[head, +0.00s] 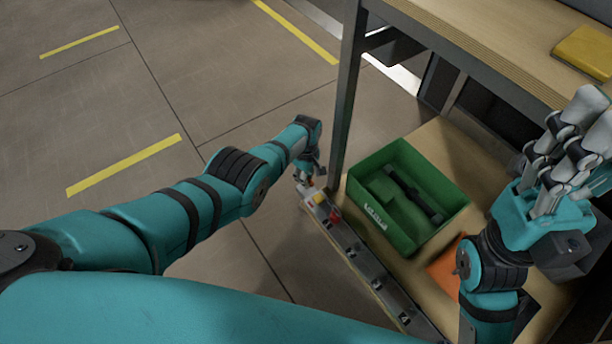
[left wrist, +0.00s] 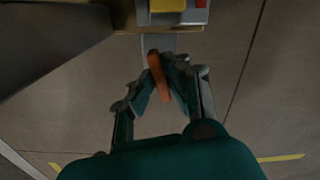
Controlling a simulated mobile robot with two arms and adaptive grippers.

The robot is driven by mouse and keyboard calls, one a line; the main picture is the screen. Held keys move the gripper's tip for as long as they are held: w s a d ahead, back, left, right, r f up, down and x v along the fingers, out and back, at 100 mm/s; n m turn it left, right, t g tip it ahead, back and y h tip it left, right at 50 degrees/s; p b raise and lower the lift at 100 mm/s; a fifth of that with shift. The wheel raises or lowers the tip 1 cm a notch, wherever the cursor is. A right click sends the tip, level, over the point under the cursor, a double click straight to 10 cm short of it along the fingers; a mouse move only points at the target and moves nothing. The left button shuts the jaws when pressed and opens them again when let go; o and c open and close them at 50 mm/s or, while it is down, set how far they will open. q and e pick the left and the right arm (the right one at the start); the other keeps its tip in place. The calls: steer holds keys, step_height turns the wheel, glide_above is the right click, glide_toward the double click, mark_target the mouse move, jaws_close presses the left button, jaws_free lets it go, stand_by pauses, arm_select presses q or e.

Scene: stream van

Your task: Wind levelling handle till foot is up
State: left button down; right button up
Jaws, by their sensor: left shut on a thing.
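The levelling handle (left wrist: 160,76) is a short orange grip, seen in the left wrist view just below the edge of the bench. My left gripper (left wrist: 165,80) is shut on it, with fingers on both sides. In the head view my left gripper (head: 309,176) is at the bench's near left corner, beside the dark post, and mostly hides the handle. The levelling foot cannot be made out in either view. My right gripper (head: 568,150) is raised at the right, over the bench, with its pale fingers pointing up; nothing is seen in it.
A grey strip (head: 363,262) with a yellow block (head: 320,198) and a red block (head: 335,215) runs along the bench edge. A green crate (head: 425,178) holding a dark tool stands behind it. An orange item (head: 446,264) lies nearby. A dark post (head: 347,100) rises beside my left gripper. Open floor lies left.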

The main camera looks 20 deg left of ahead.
arm_select(q)
steer(key=n, duration=0.4)
steer(key=shift+n, duration=0.4)
stand_by(0.4)
steer(key=c, duration=1.4)
jaws_free()
steer(key=shift+o, duration=0.2)
steer(key=shift+w+r, duration=0.1)
steer(key=shift+r, duration=0.6)
step_height(320, 180, up, 11)
steer(key=shift+f, duration=0.2)
